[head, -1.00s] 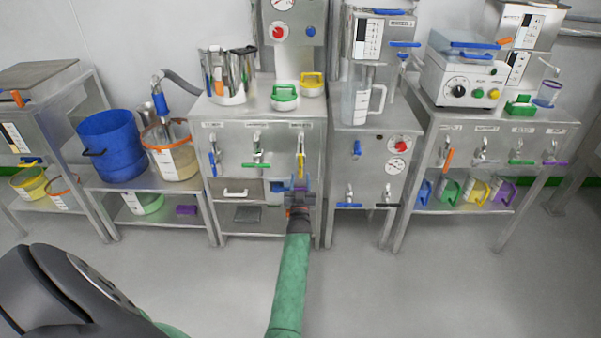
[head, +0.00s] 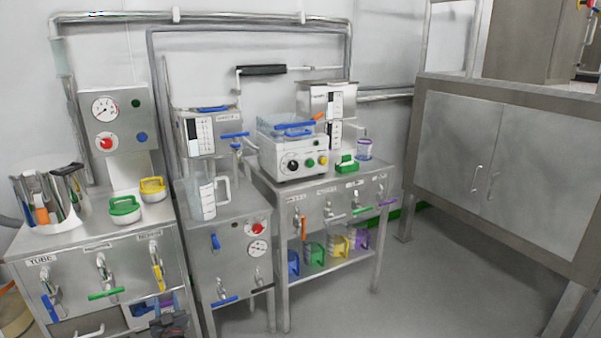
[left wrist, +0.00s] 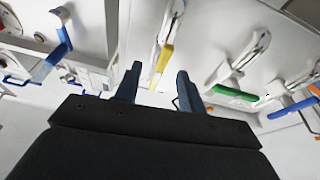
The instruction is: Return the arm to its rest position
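My left gripper (head: 170,322) is at the bottom edge of the head view, in front of the left steel cabinet (head: 90,245) and below its yellow-handled tap (head: 157,272). In the left wrist view its two dark fingers (left wrist: 158,86) stand apart with nothing held between them. The yellow handle (left wrist: 165,60) shows beyond the fingertips there; whether they touch it I cannot tell. Most of my left arm is below the head view. My right gripper is not in view.
Green-handled (head: 107,293) and blue-handled (head: 50,306) taps are on the same cabinet. A clear jug (head: 207,198) stands on the middle cabinet. The right table (head: 330,185) carries a white device (head: 290,150). Open floor (head: 440,275) lies at the right, before a large cupboard (head: 510,170).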

